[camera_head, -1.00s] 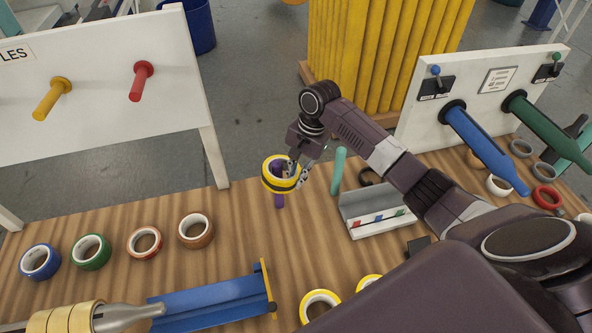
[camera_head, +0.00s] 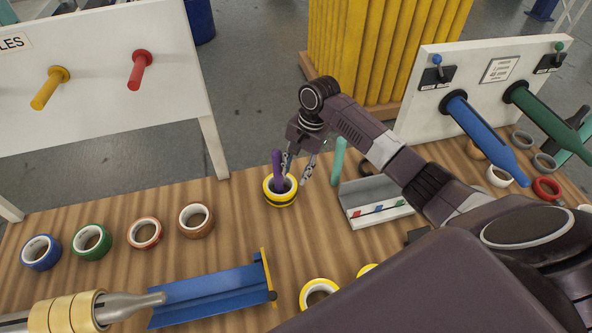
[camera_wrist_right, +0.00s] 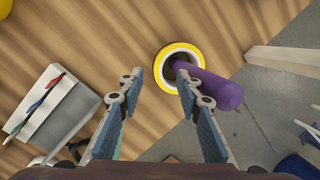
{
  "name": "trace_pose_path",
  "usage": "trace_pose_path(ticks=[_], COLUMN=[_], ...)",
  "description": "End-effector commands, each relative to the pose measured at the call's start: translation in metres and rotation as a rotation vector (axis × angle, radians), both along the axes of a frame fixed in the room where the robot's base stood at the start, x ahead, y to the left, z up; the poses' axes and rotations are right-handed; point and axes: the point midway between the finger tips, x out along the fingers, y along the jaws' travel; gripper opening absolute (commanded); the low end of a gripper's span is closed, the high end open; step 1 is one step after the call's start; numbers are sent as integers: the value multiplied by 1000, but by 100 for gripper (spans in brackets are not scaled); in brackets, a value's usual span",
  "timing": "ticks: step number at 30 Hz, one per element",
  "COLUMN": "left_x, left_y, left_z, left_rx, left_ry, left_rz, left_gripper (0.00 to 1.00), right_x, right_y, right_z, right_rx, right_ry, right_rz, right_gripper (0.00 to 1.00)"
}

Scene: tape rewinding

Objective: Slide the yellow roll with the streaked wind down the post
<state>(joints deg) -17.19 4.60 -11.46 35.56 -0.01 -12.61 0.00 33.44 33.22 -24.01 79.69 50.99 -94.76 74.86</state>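The yellow roll (camera_head: 281,202) with dark streaks on its side sits low around the purple post (camera_head: 277,163), at the tabletop. In the right wrist view the yellow roll (camera_wrist_right: 160,58) circles the base of the purple post (camera_wrist_right: 224,92), which sticks up through its hole. My right gripper (camera_head: 297,174) is beside the post, above the roll. Its two fingers are apart with nothing between them in the right wrist view (camera_wrist_right: 157,88). My left gripper is not in view.
A teal post (camera_head: 338,160) and a white tray (camera_head: 378,215) stand right of the roll. Other yellow rolls (camera_head: 320,287) lie nearer, partly behind my right arm. A blue trough (camera_head: 205,295) lies at lower left. Several coloured rolls (camera_head: 145,233) line the left. Wood left of the roll is clear.

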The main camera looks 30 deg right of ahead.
Motion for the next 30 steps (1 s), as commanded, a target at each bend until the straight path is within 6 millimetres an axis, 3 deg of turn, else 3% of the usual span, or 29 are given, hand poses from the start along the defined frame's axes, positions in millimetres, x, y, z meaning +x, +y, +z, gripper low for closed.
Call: trace_pose_path(ticks=[4,8,21,30], left_x=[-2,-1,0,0], left_y=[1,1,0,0], left_z=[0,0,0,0], left_rx=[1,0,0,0], left_ry=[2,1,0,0], left_rz=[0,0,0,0], left_gripper=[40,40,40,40], right_x=[0,0,-5,-7], right_y=[-1,-4,-20,-24], right_z=[2,16,101,118], right_rx=[-1,-1,-1,0], right_ry=[1,-3,-3,0], right_rz=[0,-1,-1,0], right_gripper=[32,32,32,32])
